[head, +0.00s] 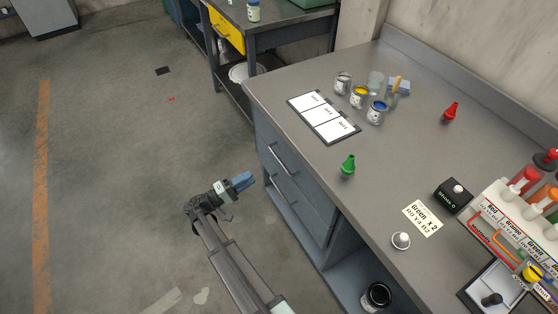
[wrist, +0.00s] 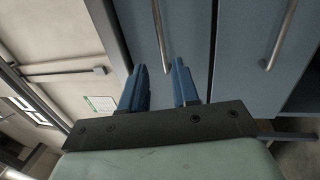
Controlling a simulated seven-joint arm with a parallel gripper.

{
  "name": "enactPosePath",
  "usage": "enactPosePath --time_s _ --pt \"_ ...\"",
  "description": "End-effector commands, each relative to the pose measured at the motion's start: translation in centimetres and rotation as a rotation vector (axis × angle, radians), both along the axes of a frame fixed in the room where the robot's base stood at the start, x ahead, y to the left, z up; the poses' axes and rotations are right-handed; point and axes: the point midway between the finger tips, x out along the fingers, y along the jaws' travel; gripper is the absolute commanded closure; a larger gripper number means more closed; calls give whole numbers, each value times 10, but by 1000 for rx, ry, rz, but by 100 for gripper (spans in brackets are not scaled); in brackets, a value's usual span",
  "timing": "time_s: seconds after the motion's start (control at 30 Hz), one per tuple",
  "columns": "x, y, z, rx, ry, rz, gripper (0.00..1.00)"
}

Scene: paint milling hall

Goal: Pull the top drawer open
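The top drawer (head: 296,174) is the upper blue-grey front in the cabinet under the grey worktop, and it looks closed. Its bar handle (head: 279,158) runs along the front. In the wrist view the top drawer front (wrist: 192,40) fills the upper middle, with its handle (wrist: 160,35) ahead of the gap between my fingertips. My gripper (head: 245,180) is in front of the drawers, to their left in the head view. In the wrist view its two blue fingers (wrist: 160,68) are apart with nothing between them. The handle appears beyond the tips, not held.
A lower drawer handle (wrist: 282,35) is to the right in the wrist view. The worktop (head: 300,80) overhangs the drawers and carries jars, a green bottle (head: 348,165) and cards. An open shelf holds a dark jar (head: 376,296).

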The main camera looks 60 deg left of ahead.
Motion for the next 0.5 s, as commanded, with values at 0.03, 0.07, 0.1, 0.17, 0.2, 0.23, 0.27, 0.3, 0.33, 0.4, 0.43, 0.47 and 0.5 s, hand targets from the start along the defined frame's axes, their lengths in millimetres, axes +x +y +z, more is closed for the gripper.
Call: enactPosePath --time_s 0.03,0.07,0.1,0.17,0.2,0.23,0.27,0.3,0.33,0.4,0.43,0.47,0.5 --pt "2 0 0 7 1 1 70" --pt "4 0 1 10 1 2 70" --pt "7 0 1 12 2 1 70" --pt "13 0 2 12 2 1 70" --pt "17 0 3 12 2 2 70" --pt "22 0 4 12 2 2 70" --pt "26 -1 5 11 2 2 70" --pt "33 -1 6 11 2 1 70" --pt "38 -1 7 11 2 1 70" --pt "50 -1 10 10 4 2 70" --pt "56 -1 11 10 4 1 70" --pt "61 -1 12 10 4 1 70" --pt "68 -1 13 10 4 1 70"
